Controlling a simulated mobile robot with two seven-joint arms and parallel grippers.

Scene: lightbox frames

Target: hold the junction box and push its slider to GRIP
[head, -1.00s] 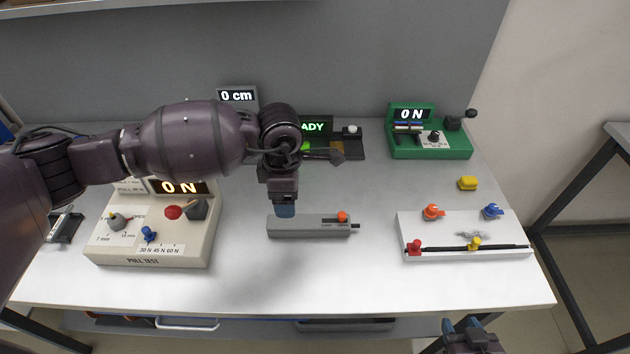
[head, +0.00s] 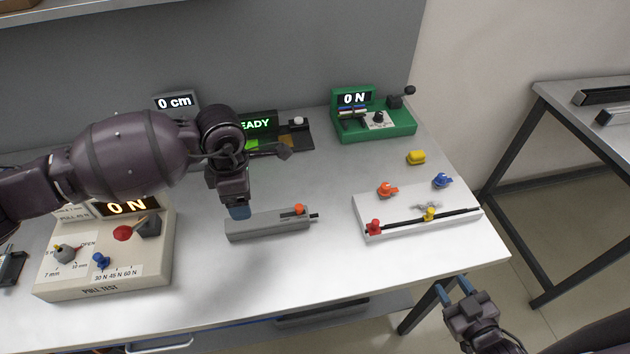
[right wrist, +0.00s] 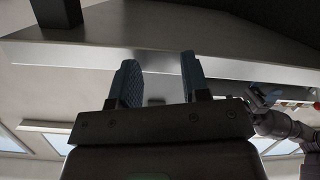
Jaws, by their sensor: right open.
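The junction box appears to be the long grey box (head: 270,228) near the middle of the table in the head view. Its orange slider knob (head: 299,209) stands near the right end of the top; the small lettering there is unreadable. My left gripper (head: 239,212) points down at the box's left end, its blue fingertip touching or just above it; the gap between its fingers is hidden. My right gripper (head: 454,289) is open and empty, off the table's front right edge, well away from the box. Its two parted fingers also show in the right wrist view (right wrist: 158,75).
A beige pull tester (head: 110,262) stands left of the box. A white panel (head: 415,220) with coloured knobs lies to its right. The table front between box and panel is clear.

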